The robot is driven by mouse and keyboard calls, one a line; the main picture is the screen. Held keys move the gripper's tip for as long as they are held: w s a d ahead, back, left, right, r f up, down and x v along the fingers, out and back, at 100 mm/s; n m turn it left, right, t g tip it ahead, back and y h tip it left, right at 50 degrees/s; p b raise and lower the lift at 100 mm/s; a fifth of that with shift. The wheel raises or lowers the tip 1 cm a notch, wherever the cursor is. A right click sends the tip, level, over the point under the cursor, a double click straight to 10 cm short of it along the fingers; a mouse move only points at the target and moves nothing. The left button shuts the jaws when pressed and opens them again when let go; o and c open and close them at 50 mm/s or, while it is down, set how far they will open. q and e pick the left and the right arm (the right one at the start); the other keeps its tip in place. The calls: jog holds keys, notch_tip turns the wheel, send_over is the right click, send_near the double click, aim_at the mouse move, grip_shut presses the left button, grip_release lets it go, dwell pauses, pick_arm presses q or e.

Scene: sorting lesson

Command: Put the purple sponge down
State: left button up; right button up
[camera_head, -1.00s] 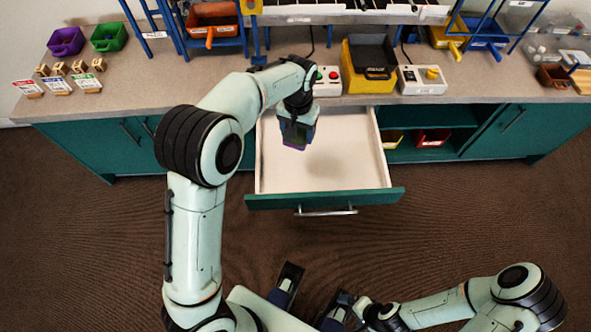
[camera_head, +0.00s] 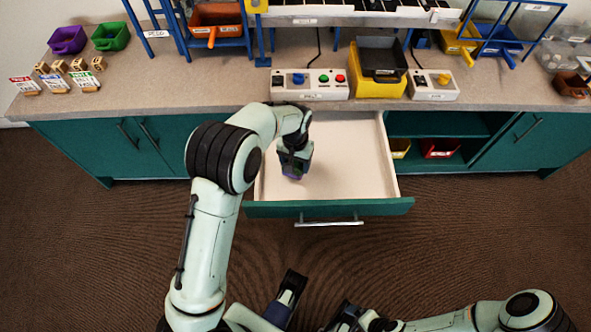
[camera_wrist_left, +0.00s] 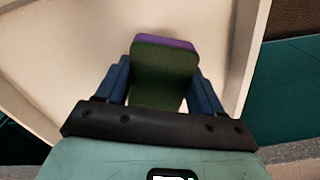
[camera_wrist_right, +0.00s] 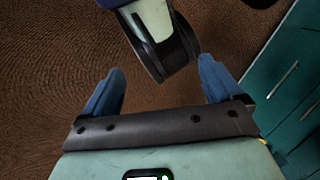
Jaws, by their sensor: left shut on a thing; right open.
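The purple sponge (camera_wrist_left: 165,42) has a dark green face and sits between the two blue fingers of my left gripper (camera_wrist_left: 164,85), which is shut on it. In the head view the sponge (camera_head: 292,176) shows as a small purple edge under my left gripper (camera_head: 294,160). The gripper points down inside the open drawer (camera_head: 350,165), over its pale floor. I cannot tell whether the sponge touches the floor. My right gripper (camera_wrist_right: 160,90) is open, with nothing between its fingers, over the brown carpet.
The drawer's teal front (camera_head: 365,208) stands out from the cabinet, and the rest of its floor is bare. The worktop above holds a button box (camera_head: 309,84), a yellow bin (camera_head: 378,85) and a switch box (camera_head: 432,86). Purple (camera_head: 68,40) and green (camera_head: 110,37) bins stand far left.

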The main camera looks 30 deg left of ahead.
aim_at(296, 163)
pick_arm(q)
jog(key=shift+f+b, duration=0.45)
jog(key=shift+f, duration=1.7)
pick_arm(e)
jog(key=shift+w+d+f+t, duration=0.35)
jog(key=shift+w+f, duration=0.2)
jog(key=shift+w, duration=0.2)
jog(key=shift+f, duration=0.1)
pick_arm(q)
jog(key=o, duration=1.2)
jog(key=shift+f, duration=0.15)
pick_arm(e)
jog(key=shift+w, duration=0.1)
pick_arm(q)
notch_tip(296, 163, up, 11)
jog(key=p, duration=0.2)
jog(key=shift+p, duration=0.35)
jog(key=shift+r, duration=0.75)
pick_arm(e)
jog(key=shift+g, duration=0.75)
jog(key=shift+s+a+r, duration=0.25)
jog(key=shift+s+r, duration=0.35)
jog(key=shift+s, duration=0.05)
jog(key=shift+s+a+r, duration=0.3)
jog(key=shift+s+r, duration=0.3)
jog(key=shift+s, duration=0.1)
jog(key=shift+s+a+r, duration=0.25)
jog(key=shift+s+r, duration=0.35)
jog(key=shift+s, duration=0.05)
